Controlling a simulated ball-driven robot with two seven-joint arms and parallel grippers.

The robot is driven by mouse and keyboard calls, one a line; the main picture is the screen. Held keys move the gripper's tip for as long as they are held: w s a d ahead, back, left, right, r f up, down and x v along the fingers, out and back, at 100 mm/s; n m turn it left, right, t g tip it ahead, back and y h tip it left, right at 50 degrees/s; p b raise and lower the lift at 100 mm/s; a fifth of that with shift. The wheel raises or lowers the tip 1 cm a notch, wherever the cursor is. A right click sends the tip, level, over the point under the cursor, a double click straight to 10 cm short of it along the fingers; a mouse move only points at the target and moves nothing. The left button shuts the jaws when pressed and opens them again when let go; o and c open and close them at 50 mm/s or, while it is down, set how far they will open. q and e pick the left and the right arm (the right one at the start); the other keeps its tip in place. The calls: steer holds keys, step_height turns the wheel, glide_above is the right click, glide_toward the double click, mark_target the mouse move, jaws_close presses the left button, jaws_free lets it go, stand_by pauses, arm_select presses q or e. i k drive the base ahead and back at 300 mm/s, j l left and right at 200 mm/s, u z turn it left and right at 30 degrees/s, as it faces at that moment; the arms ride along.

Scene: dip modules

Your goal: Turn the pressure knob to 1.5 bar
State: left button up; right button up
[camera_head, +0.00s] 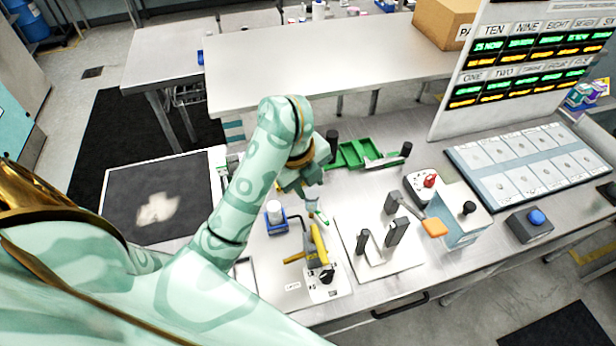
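A black knob (326,276) sits on a white plate with small markings at the front of the bench. A red knob (430,180) sits on a white dial face farther right. The labels are too small to read, so I cannot tell which is the pressure knob or what value either shows. My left gripper (318,212) hangs above the bench, behind the black knob and left of the red one, apart from both. Its fingers are small and partly hidden by its wrist, so their opening is unclear. My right gripper is not in view.
A yellow-handled tool (318,244) stands just behind the black knob. A blue holder with a white container (275,212) is to its left. Dark upright blocks (397,232) stand on a white plate to the right. A green tray (357,153) lies behind.

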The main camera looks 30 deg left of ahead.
mark_target(326, 277)
steer(key=k+l, duration=1.15)
steer(key=k, duration=0.15)
